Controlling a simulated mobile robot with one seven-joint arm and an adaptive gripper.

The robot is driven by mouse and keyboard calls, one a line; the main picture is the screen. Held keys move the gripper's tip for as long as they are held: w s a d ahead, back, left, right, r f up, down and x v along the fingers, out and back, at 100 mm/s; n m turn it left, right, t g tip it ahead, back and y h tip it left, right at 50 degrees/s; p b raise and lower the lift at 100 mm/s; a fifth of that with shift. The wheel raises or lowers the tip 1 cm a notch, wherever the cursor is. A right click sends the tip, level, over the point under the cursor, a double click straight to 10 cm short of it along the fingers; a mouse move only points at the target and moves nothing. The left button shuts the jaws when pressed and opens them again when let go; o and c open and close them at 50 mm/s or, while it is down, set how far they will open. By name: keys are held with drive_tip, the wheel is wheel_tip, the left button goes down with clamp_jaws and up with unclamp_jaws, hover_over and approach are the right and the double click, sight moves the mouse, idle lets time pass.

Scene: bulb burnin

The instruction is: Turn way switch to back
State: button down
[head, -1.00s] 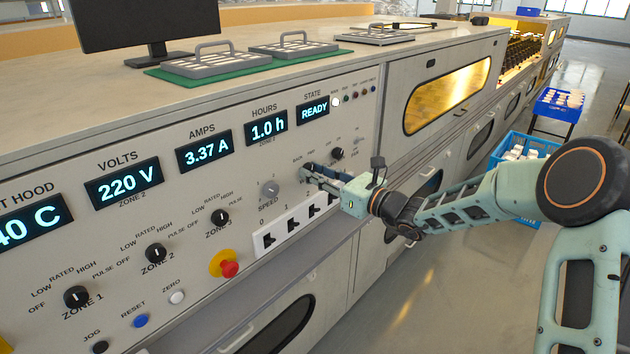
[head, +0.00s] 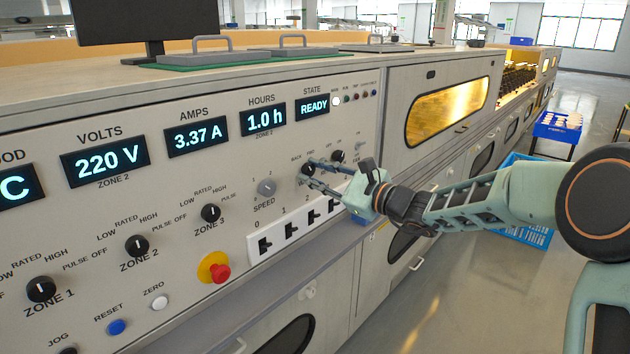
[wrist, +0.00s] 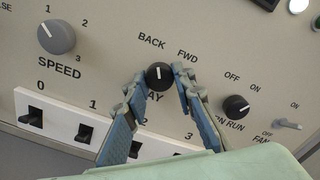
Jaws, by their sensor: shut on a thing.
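The way switch (wrist: 159,76) is a black round knob with a white mark, under the labels BACK and FWD. In the wrist view its mark points nearly straight up, closer to BACK than to FWD. My gripper (wrist: 160,77) has one finger on each side of the knob and is shut on it. The fingers cover part of the WAY label below. In the head view my gripper (head: 312,174) meets the panel at the way switch (head: 308,169), which is partly hidden by the fingers.
The grey SPEED knob (wrist: 56,37) is to the left and the black RUN knob (wrist: 236,106) close on the right. A white strip of rocker switches (head: 292,230) lies below. A red emergency button (head: 217,271) is further left.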

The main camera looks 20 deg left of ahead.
drive_tip(key=shift+f, duration=0.1)
idle(0.4)
drive_tip(key=c, duration=1.6)
unclamp_jaws()
drive_tip(key=v, duration=1.2)
